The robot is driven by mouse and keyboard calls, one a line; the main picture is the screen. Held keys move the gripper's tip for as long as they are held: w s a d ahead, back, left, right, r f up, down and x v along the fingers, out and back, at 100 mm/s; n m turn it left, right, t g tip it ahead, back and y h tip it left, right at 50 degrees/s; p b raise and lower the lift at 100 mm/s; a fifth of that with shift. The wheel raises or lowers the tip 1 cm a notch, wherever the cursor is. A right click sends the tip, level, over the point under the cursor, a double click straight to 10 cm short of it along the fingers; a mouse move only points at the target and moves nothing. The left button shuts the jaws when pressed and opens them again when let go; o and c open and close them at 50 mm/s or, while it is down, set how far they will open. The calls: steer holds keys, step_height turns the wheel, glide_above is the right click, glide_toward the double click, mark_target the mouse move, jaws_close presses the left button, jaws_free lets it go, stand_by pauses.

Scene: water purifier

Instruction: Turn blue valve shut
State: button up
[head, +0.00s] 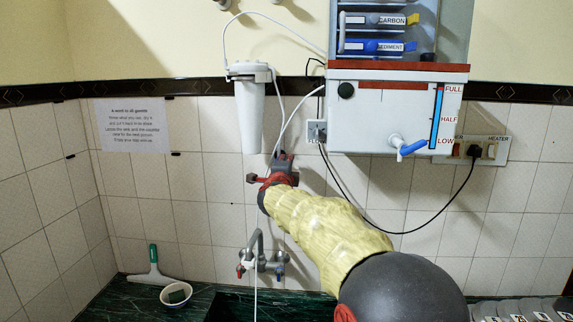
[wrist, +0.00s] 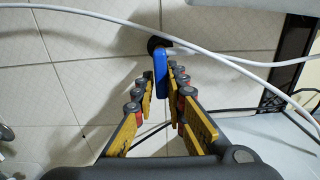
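The blue valve (wrist: 158,72) shows in the wrist view as a flat blue lever beside a round black fitting, with a white tube at it. My gripper (wrist: 162,78) has its fingers on either side of the lever, with a narrow gap visible between the tips. I cannot tell whether a finger touches the lever. In the head view my gripper (head: 284,157) is at the tiled wall, just below and right of the white filter housing. The blue valve cannot be made out there, behind my gripper.
White tubes (wrist: 225,52) cross close to the fingertips. The white filter housing (head: 249,115) hangs above left, and the purifier (head: 385,118) with a blue-handled tap (head: 410,147) is to the right. A faucet (head: 262,258) stands below. A black cable (head: 380,227) loops along the wall.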

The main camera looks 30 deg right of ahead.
steer(key=o, duration=0.4)
steer(key=shift+c, duration=0.2)
steer(key=shift+s, duration=0.1)
steer(key=v, duration=1.2)
